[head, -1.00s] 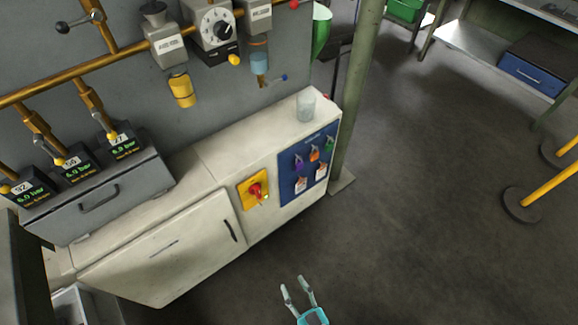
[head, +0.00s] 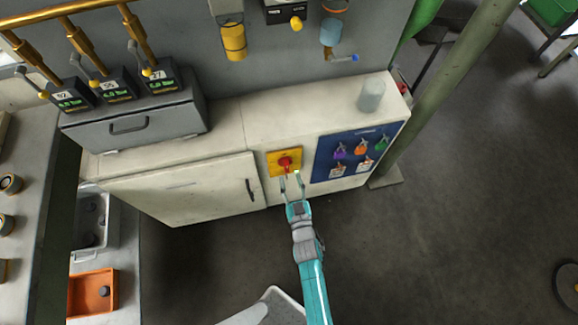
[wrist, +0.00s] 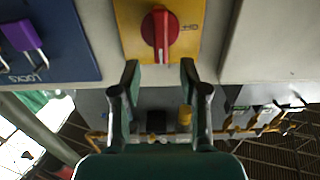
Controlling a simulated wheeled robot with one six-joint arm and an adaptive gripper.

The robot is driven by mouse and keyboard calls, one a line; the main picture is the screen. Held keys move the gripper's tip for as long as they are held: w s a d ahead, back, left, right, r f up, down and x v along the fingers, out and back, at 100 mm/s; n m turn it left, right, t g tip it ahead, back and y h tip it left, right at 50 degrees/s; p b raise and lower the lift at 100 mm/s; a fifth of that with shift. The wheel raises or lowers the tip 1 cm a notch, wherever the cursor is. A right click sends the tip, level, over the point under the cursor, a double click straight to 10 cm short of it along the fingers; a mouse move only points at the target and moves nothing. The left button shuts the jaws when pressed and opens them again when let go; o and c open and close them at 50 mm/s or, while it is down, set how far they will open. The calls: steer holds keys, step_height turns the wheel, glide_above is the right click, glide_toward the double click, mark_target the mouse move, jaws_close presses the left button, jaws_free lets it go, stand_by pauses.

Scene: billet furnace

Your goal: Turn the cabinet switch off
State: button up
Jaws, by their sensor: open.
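The cabinet switch is a red rotary knob (head: 286,163) on a yellow plate (head: 273,154) on the front of the white cabinet (head: 232,157). In the wrist view the red knob (wrist: 160,30) is near the top centre, its raised grip running up and down in the picture, with partly legible lettering beside it on the yellow plate (wrist: 130,18). My gripper (head: 292,178) is open and empty, just in front of and below the knob in the head view. In the wrist view my gripper's fingers (wrist: 160,75) are spread on either side below the knob, apart from it.
A blue lock board (head: 322,168) with coloured padlocks is right of the switch. A cabinet door with a dark handle (head: 250,190) is to its left. A glass (head: 371,95) stands on the cabinet top. An orange bin (head: 92,292) is lower left. The floor at right is open.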

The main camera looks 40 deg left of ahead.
mark_target(287, 168)
steer(key=shift+x, duration=2.75)
jaws_close()
